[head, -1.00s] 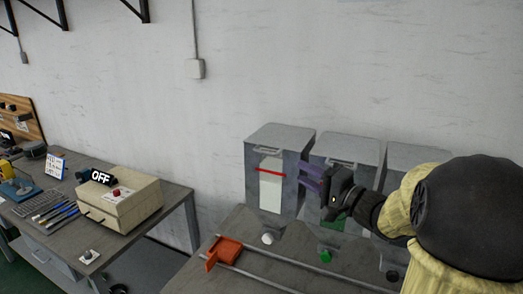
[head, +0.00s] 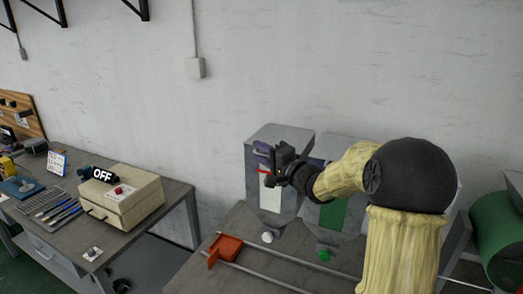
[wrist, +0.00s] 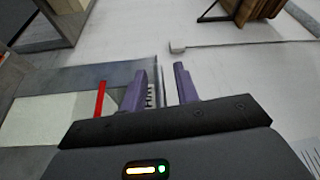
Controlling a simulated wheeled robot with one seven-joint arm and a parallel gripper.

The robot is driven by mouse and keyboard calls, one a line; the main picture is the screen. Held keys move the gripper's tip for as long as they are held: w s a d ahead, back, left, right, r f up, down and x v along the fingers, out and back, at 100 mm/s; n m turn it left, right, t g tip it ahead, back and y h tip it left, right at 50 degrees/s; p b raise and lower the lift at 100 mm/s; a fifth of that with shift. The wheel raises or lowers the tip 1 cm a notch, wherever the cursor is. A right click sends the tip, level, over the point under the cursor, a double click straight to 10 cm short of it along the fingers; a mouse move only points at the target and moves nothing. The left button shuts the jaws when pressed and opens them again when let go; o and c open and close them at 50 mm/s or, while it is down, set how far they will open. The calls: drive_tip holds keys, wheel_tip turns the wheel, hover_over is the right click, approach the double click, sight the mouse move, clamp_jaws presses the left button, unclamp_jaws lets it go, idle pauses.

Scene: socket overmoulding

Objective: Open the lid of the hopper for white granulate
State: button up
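The hopper for white granulate (head: 252,186) is the leftmost grey box, with a white window (head: 270,196) and a red line on its front. Its lid (head: 280,134) lies flat and shut on top. My gripper (head: 261,153) is in front of the upper front of this hopper and covers the handle area. In the wrist view the purple fingers (wrist: 162,82) are apart, and the hopper front (wrist: 62,78) is at the left. A small pale handle (wrist: 150,96) shows beside the left finger, at the gap. I cannot tell whether the fingers touch it.
A hopper with a green window (head: 333,213) stands just to the right, partly behind my arm. An orange tray (head: 229,247) and rails lie on the table in front. A beige box (head: 121,201) marked OFF stands on the left bench. The wall is behind.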

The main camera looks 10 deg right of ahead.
drive_tip(key=shift+a, duration=0.1)
clamp_jaws()
drive_tip(key=shift+r, duration=0.1)
drive_tip(key=shift+w+r, duration=0.1)
drive_tip(key=shift+r, duration=0.05)
